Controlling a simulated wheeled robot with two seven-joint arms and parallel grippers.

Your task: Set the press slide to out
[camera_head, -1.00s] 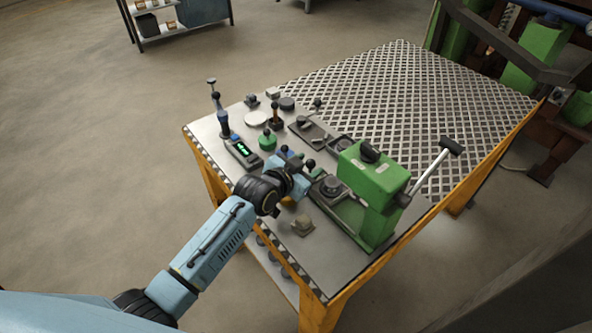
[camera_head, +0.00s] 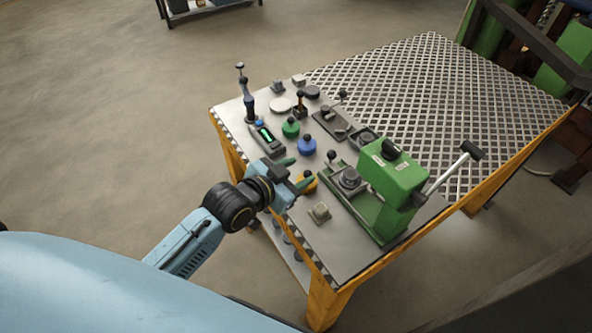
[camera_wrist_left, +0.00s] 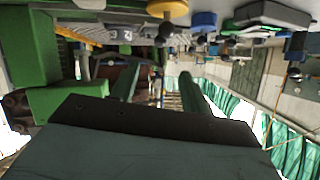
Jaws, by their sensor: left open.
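The green press (camera_head: 393,178) stands at the front right of the bench. Its slide (camera_head: 348,180), a grey plate with a round die on it, sits in the green bed to the left of the press body. A black ball knob (camera_head: 331,155) stands at the slide's far left end. My left gripper (camera_head: 297,174) is open and empty, its two green fingers pointing right toward the slide, apart from the knob. In the left wrist view the fingers (camera_wrist_left: 158,90) are spread with nothing between them. The press (camera_wrist_left: 30,50) shows there at the left. My right gripper is not in view.
A yellow knob (camera_head: 306,181) is close beside my left fingers, partly hidden. Blue (camera_head: 307,145) and green (camera_head: 290,127) knobs, a display box (camera_head: 267,140) and an upright lever (camera_head: 247,95) stand behind. A small block (camera_head: 319,212) lies in front. The perforated bench top (camera_head: 440,105) is clear.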

